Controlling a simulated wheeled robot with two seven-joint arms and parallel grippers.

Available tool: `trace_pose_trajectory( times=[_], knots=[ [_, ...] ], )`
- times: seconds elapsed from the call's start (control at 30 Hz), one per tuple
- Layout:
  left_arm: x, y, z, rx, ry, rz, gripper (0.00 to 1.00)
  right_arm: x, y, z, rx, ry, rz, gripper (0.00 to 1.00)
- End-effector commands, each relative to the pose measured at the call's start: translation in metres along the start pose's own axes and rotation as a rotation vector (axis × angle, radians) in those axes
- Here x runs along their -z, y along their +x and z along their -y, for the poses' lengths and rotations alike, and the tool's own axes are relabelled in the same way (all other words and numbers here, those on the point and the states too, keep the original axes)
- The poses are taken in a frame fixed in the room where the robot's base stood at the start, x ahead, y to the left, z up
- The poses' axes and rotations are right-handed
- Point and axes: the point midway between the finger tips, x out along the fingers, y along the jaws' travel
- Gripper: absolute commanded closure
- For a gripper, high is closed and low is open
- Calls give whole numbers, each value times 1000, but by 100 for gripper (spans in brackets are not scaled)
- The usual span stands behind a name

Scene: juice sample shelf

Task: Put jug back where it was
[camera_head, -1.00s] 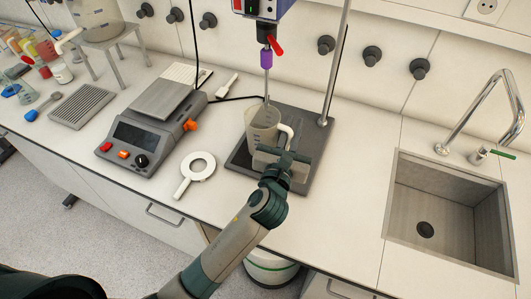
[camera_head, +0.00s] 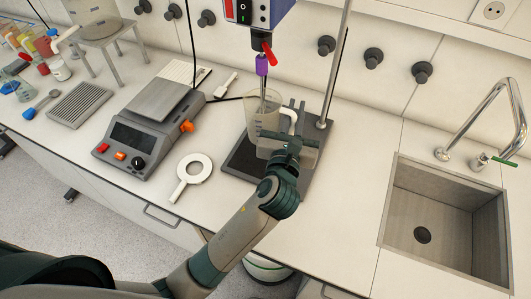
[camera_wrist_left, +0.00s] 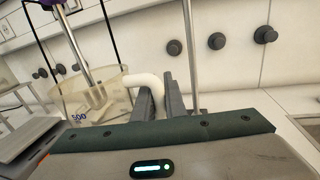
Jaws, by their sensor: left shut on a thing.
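The clear jug (camera_head: 262,134) has a pale handle and stands upright around the stirrer's metal shaft, over the dark stand base. Whether its bottom touches the base is hard to tell. My left gripper (camera_head: 297,113) is at the jug's right side and is shut on its handle. In the left wrist view the jug (camera_wrist_left: 88,97) shows a blue "500" mark, and the shaft dips into it. The pale handle (camera_wrist_left: 144,81) runs to my grey fingers (camera_wrist_left: 160,95). My right gripper is not in view.
The overhead stirrer (camera_head: 258,14) hangs above the jug, with a tall rod behind on its stand base (camera_head: 240,162). A hotplate (camera_head: 140,137) and a white ring with a handle (camera_head: 194,171) lie to the left. A sink (camera_head: 440,215) is at the right, with clear counter between.

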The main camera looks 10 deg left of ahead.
Motion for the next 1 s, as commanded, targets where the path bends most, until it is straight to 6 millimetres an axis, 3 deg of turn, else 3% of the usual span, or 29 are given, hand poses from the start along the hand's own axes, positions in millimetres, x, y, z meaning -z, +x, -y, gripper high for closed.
trace_pose_trajectory(
  times=[0.37,0.77,1.0],
  knots=[
    [4,0,0,-1,0,-1,100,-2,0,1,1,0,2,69],
    [58,0,3,-1,1,-3,100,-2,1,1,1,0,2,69],
    [63,0,3,-1,-1,1,100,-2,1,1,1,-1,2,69]
  ],
)
